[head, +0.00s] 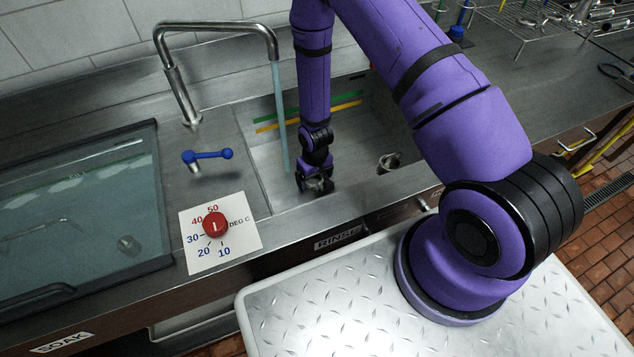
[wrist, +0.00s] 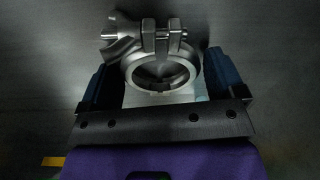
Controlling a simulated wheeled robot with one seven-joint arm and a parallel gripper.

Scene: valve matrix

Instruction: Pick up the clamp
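A metal ring clamp (wrist: 162,68) with a wing nut lies on the dark grey metal surface in the wrist view. My gripper (wrist: 160,70) is open, with one dark blue finger on each side of the ring. A narrow gap shows between the ring and the fingertips, most clearly on the right. In the head view my gripper (head: 317,184) is low in the rinse sink (head: 265,160), near its front wall. It hides most of the clamp there.
A small metal ring-shaped part (head: 389,161) is in the sink to the right. A tap (head: 215,28) pours a water stream (head: 280,115) left of my arm. A blue-handled valve (head: 207,156) and a red temperature knob (head: 214,225) stand left. A glass-covered soak basin (head: 80,220) is farther left.

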